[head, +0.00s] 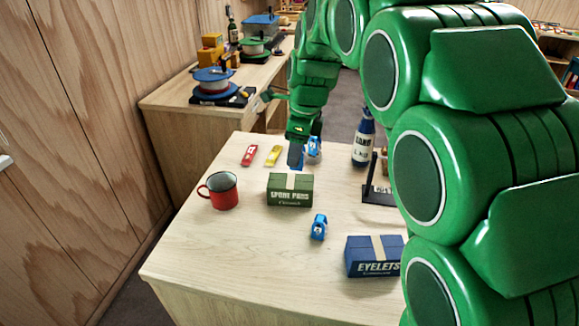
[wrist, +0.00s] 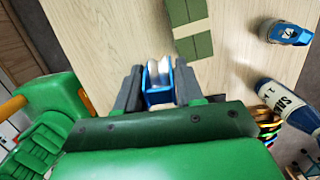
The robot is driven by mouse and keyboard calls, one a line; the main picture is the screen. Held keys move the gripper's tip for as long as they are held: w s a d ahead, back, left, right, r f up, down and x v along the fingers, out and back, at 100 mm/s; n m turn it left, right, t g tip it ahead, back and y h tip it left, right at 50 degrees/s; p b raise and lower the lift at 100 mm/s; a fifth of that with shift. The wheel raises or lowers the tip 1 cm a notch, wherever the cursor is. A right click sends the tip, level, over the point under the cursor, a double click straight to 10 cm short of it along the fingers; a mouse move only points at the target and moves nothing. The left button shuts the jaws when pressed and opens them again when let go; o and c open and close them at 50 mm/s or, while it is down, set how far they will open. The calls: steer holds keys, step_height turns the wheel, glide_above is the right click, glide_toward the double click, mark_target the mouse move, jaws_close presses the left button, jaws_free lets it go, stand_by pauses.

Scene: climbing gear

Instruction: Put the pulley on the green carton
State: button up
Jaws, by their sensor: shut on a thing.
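The pulley (wrist: 158,82) is blue with pale wheels and sits between the two dark fingers of my gripper (wrist: 159,88) in the wrist view, which are shut on it. In the head view my gripper (head: 296,156) points down behind the carton as seen there; only a bit of blue shows at its tip. The green carton (head: 290,193) rests on the table, closed with a pale tape strip. It also shows in the wrist view (wrist: 180,12), ahead of the held pulley and apart from it, cut by the top edge.
A red mug (head: 222,192) stands left of the carton. A blue piece (head: 319,227) and a blue eyelets box (head: 368,262) lie in front to the right. A bottle (head: 363,142), another blue item (head: 314,147), and red (head: 250,155) and yellow (head: 273,156) pieces are behind.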

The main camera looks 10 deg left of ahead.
steer(key=w+a+f, duration=0.1)
steer(key=w+f, duration=0.2)
steer(key=f, duration=0.1)
steer(key=w+a+f, duration=0.1)
steer(key=w+f, duration=0.1)
steer(key=shift+w+a, duration=0.3)
steer(key=shift+w+a+f, duration=0.15)
steer(key=shift+w+f, duration=0.05)
steer(key=shift+f, duration=1.75)
steer(key=o, duration=1.1)
steer(key=shift+f, duration=0.1)
